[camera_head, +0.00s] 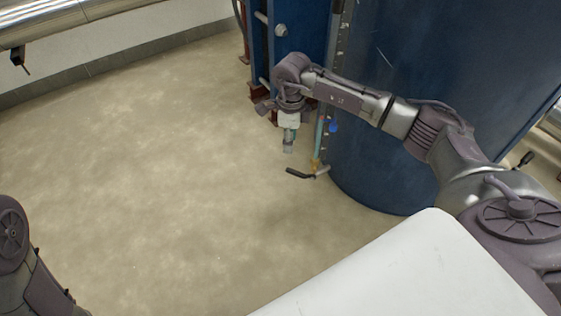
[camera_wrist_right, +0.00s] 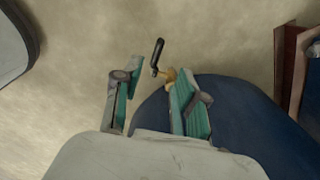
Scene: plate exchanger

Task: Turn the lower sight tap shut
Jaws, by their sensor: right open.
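The lower sight tap (camera_head: 316,167) is a small brass fitting low beside a big blue tank. Its dark lever (camera_head: 299,173) sticks out to the left, away from the tank. In the right wrist view the brass tap (camera_wrist_right: 171,75) and its black lever (camera_wrist_right: 157,56) show just beyond the fingers. My right gripper (camera_head: 289,146) points down, a little above and left of the tap. In its wrist view the gripper (camera_wrist_right: 153,88) has its teal-padded fingers apart, with nothing held between them. The right finger partly hides the fitting. My left gripper is out of view.
The blue tank (camera_head: 400,100) stands close to the right of the tap. A blue object (camera_head: 333,126) sits above it beside the upright sight tube. A blue frame (camera_head: 295,40) stands behind. The beige floor (camera_head: 150,170) to the left is clear.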

